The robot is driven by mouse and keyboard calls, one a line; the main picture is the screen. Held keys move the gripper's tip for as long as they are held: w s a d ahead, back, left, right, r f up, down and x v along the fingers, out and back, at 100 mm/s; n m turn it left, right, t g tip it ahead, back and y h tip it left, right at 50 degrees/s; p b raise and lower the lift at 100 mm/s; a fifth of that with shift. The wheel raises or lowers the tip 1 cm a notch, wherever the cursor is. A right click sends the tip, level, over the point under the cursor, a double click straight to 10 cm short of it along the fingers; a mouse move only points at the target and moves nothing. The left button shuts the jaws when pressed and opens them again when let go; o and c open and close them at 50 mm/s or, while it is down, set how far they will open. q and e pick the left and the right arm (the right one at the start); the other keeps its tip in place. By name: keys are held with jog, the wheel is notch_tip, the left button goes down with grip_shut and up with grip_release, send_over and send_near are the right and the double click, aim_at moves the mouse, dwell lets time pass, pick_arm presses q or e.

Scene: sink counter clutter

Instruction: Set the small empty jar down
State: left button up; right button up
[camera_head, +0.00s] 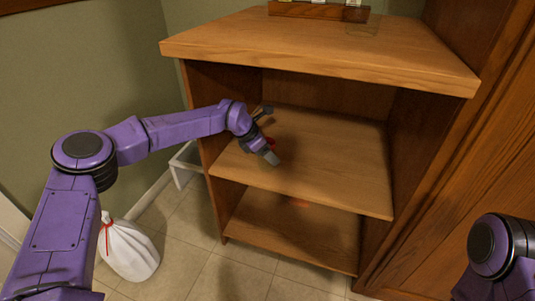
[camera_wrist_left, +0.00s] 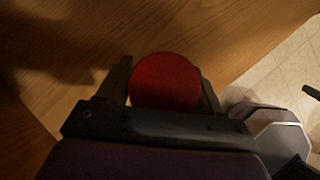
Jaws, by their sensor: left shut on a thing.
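The small jar shows in the left wrist view as a round red lid (camera_wrist_left: 165,81) seen from above, between the two fingers. My left gripper (camera_wrist_left: 166,92) is shut on it. In the head view, my left gripper (camera_head: 267,150) is at the middle shelf (camera_head: 325,163) of the wooden cabinet, and only a bit of the jar's red (camera_head: 271,141) shows beside the fingers. The jar's body is hidden, so I cannot tell whether it touches the shelf. My right arm shows at the lower right, but its gripper is out of view.
The middle shelf is otherwise bare, with free room to the right. The cabinet top (camera_head: 300,45) overhangs it. A wooden tray (camera_head: 318,11) holding several items stands at the back of the top. A white bag (camera_head: 128,250) with a red tie sits on the tiled floor at left.

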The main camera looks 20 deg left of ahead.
pick_arm(q)
jog(key=o, duration=1.1)
jog(key=shift+r, duration=0.3)
jog(key=p+v, duration=0.2)
jog(key=v, duration=0.9)
jog(key=shift+s+a+r+p, duration=0.15)
jog(key=shift+s+r+p, duration=0.1)
jog(key=shift+p, duration=0.05)
